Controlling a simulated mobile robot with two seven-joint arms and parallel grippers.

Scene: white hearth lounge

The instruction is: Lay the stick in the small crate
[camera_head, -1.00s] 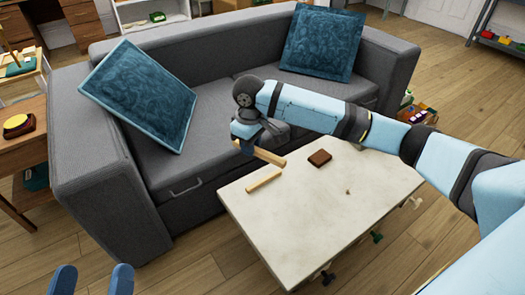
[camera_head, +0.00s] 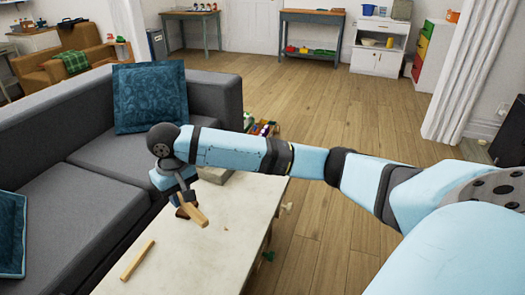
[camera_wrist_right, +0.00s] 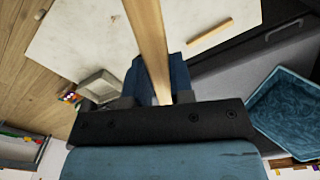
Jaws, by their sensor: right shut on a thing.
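My right gripper (camera_head: 181,196) is shut on a light wooden stick (camera_head: 197,214) and holds it over the pale table. In the right wrist view, the stick (camera_wrist_right: 148,40) runs up the picture from between the jaws (camera_wrist_right: 160,88). A small grey crate (camera_head: 214,175) stands at the table's far end, partly hidden behind my right arm. In the right wrist view, the crate (camera_wrist_right: 98,84) shows left of the gripper and looks empty. The stick is apart from it. My left gripper is out of view.
A second wooden stick (camera_head: 137,260) lies on the pale table (camera_head: 215,255). The grey sofa (camera_head: 75,215) borders the table on the left. Open wooden floor (camera_head: 335,110) lies to the right and beyond.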

